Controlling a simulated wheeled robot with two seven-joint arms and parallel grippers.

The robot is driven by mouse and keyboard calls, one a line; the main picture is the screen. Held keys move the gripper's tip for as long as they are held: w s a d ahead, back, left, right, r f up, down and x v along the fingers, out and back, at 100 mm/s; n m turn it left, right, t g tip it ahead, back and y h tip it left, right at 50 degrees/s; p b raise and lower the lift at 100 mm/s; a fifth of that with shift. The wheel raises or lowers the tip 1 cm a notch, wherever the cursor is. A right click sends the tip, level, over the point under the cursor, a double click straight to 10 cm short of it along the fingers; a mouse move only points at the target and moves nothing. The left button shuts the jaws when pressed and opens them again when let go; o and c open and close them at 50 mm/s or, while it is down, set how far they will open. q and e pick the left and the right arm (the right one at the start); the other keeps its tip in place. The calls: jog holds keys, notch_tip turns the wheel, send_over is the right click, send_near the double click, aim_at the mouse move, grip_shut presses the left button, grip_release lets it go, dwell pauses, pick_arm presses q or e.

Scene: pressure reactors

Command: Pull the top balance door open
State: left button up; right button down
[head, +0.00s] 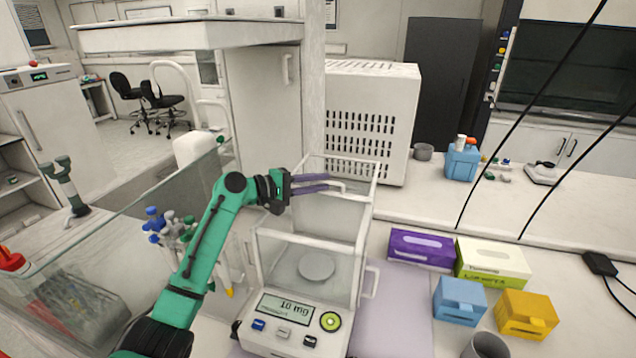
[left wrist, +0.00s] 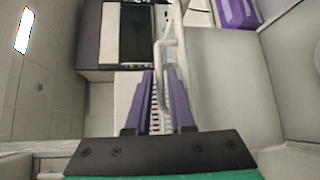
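The balance (head: 300,325) stands on the bench, with a readout of about 10 mg and a glass draft shield above its round pan (head: 316,266). A white top-door handle (head: 337,185) is at the upper rear of the shield. My left gripper (head: 327,182) reaches in from the left, above the shield. Its purple fingers are close together, with the handle between their tips. In the left wrist view the white handle (left wrist: 164,55) runs between the fingertips (left wrist: 161,75). The clear glass makes the top door's position hard to tell. My right gripper is out of view.
A white perforated box (head: 370,120) stands behind the balance. Purple (head: 420,247), white-green (head: 490,262), blue (head: 460,300) and yellow (head: 526,314) boxes are to its right. Capped tubes (head: 172,228) and a glass panel (head: 120,235) are left, near my arm.

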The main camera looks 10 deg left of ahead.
pick_arm(q)
jog(key=b+v, duration=0.5)
jog(key=v, duration=0.8)
jog(key=shift+s+a+f+b, duration=0.15)
jog(key=shift+s+a+b, duration=0.05)
jog(key=shift+a+b, duration=0.15)
jog(key=shift+s+a+r, duration=0.2)
jog(key=shift+s+a, duration=0.05)
jog(key=shift+s, duration=0.05)
